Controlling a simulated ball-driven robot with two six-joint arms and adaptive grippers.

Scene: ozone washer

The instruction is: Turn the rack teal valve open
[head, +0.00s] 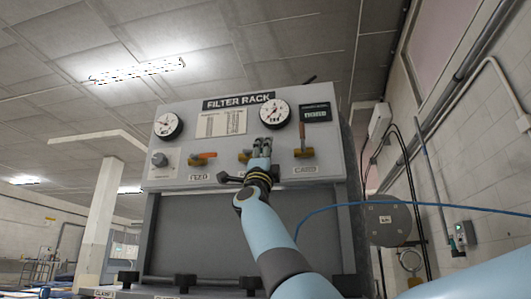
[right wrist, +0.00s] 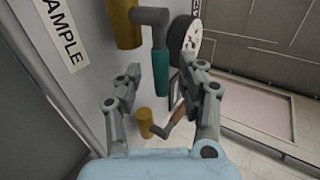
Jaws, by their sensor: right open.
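The teal valve has a grey lever arm with a teal sleeve (right wrist: 161,75) and a thick brass body (right wrist: 124,22). In the right wrist view its handle lies lengthwise between the fingertips of my right gripper (right wrist: 162,80), which is open, with a gap on both sides. I cannot tell whether the handle is inside the jaws or just beyond them. In the head view my right gripper (head: 262,145) is up against the filter rack (head: 218,172) and hides the teal handle; part of the brass body (head: 245,156) shows beside it. My left gripper is not in view.
An orange-handled valve (head: 203,156) is on the left, and another has an upright orange-brown handle (head: 302,134) close to the right of my gripper. Gauges (head: 168,126) (head: 274,112) are above. A blue hose (head: 400,205) crosses the lower right.

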